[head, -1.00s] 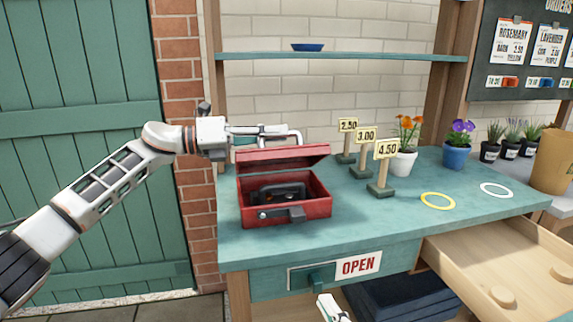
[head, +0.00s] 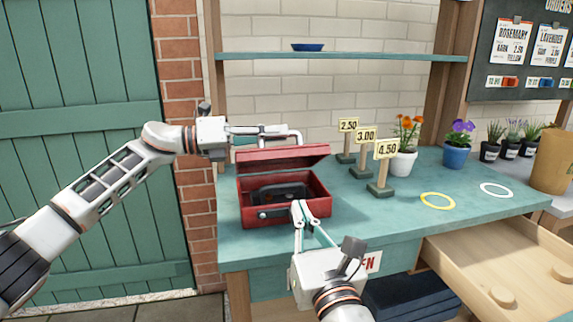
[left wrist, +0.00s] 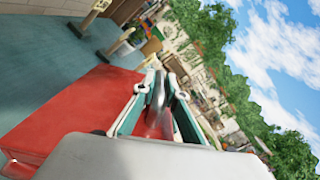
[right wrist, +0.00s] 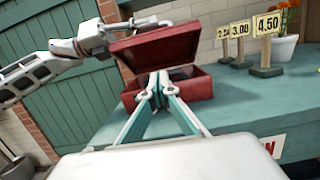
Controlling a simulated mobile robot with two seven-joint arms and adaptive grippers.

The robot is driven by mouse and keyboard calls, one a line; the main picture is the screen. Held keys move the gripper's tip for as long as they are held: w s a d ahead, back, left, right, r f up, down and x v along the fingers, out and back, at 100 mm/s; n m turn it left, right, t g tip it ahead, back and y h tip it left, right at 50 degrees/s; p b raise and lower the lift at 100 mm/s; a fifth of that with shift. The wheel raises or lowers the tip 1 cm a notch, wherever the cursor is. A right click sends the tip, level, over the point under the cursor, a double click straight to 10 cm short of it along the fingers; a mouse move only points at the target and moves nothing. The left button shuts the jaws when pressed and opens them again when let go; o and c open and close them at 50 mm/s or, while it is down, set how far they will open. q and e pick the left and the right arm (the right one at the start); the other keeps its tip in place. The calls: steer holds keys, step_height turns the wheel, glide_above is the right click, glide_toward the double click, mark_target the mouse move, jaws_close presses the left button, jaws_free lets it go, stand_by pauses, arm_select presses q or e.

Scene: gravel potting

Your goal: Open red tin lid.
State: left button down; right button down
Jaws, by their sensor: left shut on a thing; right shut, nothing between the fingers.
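The red tin (head: 285,213) stands on the left of the teal bench, with something dark inside. Its red lid (head: 272,156) is raised and tilted back, and shows in the right wrist view (right wrist: 155,45). My left gripper (head: 287,131) is shut on the lid's metal handle (head: 297,138), which also shows between its fingers in the left wrist view (left wrist: 157,100).
Price signs (head: 383,190) stand right of the tin, with flower pots (head: 402,162) behind. Yellow (head: 437,201) and white rings (head: 496,190) lie on the bench (head: 380,222). An open wooden drawer (head: 500,265) juts out at the right front.

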mark_target(278, 150)
steer(key=shift+w+a+r, duration=0.1)
steer(key=shift+w+a, duration=0.05)
steer(key=shift+w, duration=0.4)
steer(key=x, duration=0.9)
steer(key=shift+w+a+r, duration=0.2)
steer(key=shift+w+r, duration=0.3)
steer(key=shift+r, duration=0.3)
steer(key=shift+w+a+r, duration=0.15)
steer(key=shift+w+r, duration=0.4)
steer(key=shift+r, duration=0.25)
